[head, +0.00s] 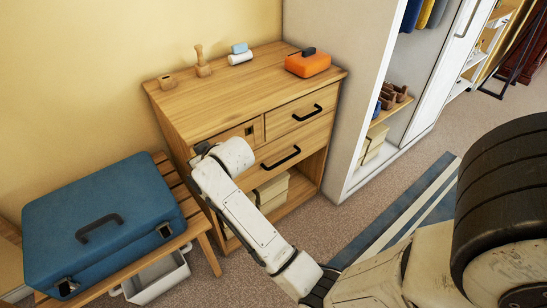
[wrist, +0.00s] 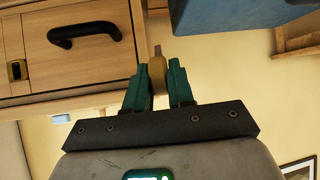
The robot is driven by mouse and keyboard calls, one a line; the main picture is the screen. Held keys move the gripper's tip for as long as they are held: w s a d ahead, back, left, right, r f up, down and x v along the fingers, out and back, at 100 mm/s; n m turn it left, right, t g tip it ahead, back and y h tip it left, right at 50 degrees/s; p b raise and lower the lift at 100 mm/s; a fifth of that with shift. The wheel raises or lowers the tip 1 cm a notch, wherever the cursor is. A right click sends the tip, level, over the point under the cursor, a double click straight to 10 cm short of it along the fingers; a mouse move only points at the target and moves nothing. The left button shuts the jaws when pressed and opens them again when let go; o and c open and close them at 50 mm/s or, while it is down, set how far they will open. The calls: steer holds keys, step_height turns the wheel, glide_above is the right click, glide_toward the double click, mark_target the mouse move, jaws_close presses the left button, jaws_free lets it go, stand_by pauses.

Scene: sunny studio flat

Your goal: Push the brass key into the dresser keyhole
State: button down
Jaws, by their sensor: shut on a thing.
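The brass key (wrist: 156,72) is held between the green fingertips of my gripper (wrist: 160,84) in the wrist view, its narrow end pointing up in the picture. My gripper is shut on it. The wooden dresser (head: 188,122) stands against the wall. The key is apart from the plate, out beside the dresser's left end. In the head view my wrist hides the key and most of the gripper.
A blue suitcase (head: 105,212) lies on a slatted bench (head: 205,248) left of the dresser, close to my gripper. A black drawer handle (wrist: 84,33) juts out between key and lock plate in the wrist view. An orange box (head: 308,65) sits on the dresser top.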

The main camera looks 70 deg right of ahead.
steer(key=shift+s+a+f+n+t+y+b, duration=0.6)
steer(key=shift+s+a+f+n+t+b, duration=0.6)
steer(key=shift+s+a+f+t+b, duration=2.6)
steer(key=s+d+r+m+h+p, duration=0.1)
steer(key=s+d+h, duration=0.3)
steer(key=d, duration=0.7)
steer(key=s+d+r+m+h+p, duration=0.1)
steer(key=s+d+m+h, duration=0.2)
steer(key=d, duration=0.9)
steer(key=shift+s+d+g+h, duration=0.15)
steer(key=shift+s+g+h, duration=0.2)
steer(key=shift+s, duration=0.65)
steer(key=shift+w+m+p, duration=0.1)
steer(key=shift+m+p, duration=0.2)
steer(key=shift+p, duration=0.15)
